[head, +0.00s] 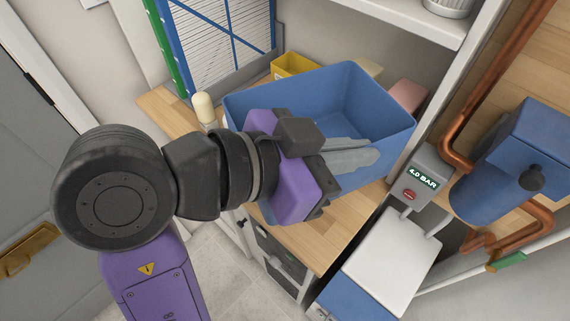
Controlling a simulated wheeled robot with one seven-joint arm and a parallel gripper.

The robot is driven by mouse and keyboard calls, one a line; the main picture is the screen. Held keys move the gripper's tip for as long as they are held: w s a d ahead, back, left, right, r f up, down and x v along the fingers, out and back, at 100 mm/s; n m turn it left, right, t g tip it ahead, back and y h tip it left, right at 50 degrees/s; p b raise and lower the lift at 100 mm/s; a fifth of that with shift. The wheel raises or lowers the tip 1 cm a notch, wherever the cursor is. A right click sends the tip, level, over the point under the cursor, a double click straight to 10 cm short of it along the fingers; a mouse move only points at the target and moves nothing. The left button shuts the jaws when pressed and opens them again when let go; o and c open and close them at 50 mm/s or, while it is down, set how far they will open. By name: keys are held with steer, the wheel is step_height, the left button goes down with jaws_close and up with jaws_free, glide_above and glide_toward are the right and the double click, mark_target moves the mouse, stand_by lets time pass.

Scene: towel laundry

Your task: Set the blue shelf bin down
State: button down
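The blue shelf bin (262,98) is in the middle of the head view, above or on the wooden worktop (300,246). Its open top faces up toward me, and I see no items in the visible part of its inside. My gripper (372,155) reaches in from the left across the bin's near side. Its grey fingers lie close together at the near rim and appear shut on that wall. The gripper body hides much of the near wall. I cannot tell whether the bin's base touches the worktop.
A yellow bin (293,65) and a pink item (407,96) stand behind the blue bin. A cream-topped bottle-like thing (204,108) stands at its left. A gauge box (422,180), copper pipes (497,75) and a blue tank (510,165) are at the right. Bare worktop shows at the front.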

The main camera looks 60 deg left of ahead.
step_height(320, 180, down, 11)
steer(key=shift+w+d, duration=0.25)
steer(key=shift+d, duration=0.1)
stand_by(0.3)
steer(key=shift+f, duration=0.15)
steer(key=shift+f, duration=0.15)
steer(key=c, duration=1.7)
jaws_free()
steer(key=shift+r, duration=0.2)
steer(key=b+v, duration=0.1)
steer(key=v, duration=1.1)
